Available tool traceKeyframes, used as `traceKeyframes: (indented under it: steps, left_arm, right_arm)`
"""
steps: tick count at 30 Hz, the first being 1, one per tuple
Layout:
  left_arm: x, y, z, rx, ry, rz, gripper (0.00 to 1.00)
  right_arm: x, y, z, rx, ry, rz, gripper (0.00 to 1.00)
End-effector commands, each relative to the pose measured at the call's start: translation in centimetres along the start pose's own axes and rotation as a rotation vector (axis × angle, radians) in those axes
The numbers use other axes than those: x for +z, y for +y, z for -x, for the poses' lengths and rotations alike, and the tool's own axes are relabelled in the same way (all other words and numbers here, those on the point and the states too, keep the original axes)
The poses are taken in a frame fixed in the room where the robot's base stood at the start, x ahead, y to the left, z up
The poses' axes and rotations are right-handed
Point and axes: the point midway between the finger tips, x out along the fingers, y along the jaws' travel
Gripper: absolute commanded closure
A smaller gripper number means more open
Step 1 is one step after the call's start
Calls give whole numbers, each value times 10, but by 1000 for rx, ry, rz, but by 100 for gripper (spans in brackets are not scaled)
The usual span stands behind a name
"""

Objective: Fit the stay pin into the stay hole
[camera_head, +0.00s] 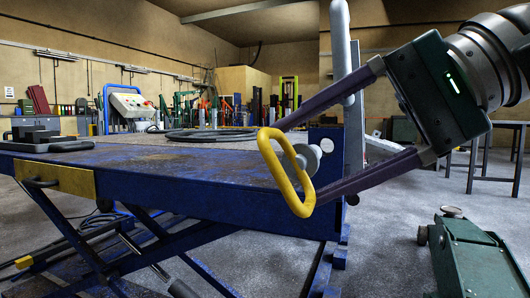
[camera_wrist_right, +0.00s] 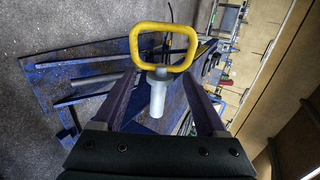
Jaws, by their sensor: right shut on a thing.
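The stay pin has a yellow loop handle (camera_head: 299,203) and a grey shank (camera_head: 312,156). My right gripper (camera_head: 298,165) has its two long purple fingers either side of the pin and is shut on it. In the wrist view, the yellow handle (camera_wrist_right: 139,47) lies across the fingertips, and the grey shank (camera_wrist_right: 157,98) points back between the fingers. The pin is in front of the right end of the blue lift table (camera_head: 200,178). A pale round spot shows on a dark blue block (camera_head: 327,134) behind it; I cannot tell whether this is the stay hole. My left gripper is not in view.
A grey upright post (camera_head: 354,110) stands just behind the fingers. A coiled dark hose (camera_head: 205,134) and a dark tool (camera_head: 45,140) lie on the table. A green jack (camera_head: 470,255) stands on the floor at lower right. Open floor lies between table and jack.

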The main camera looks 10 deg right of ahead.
Motion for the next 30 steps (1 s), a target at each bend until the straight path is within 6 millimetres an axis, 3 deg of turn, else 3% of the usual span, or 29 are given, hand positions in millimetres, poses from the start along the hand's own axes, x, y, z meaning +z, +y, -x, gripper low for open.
traceKeyframes:
  steps: [5, 21, 30]
  left_arm:
    - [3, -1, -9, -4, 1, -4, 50]
    - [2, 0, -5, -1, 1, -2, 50]
    - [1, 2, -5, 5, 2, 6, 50]
  right_arm:
    - [0, 2, -1, -4, 5, 2, 96]
    - [-51, -1, 0, -3, 6, 0, 96]
    - [-58, -1, 1, -3, 4, 1, 96]
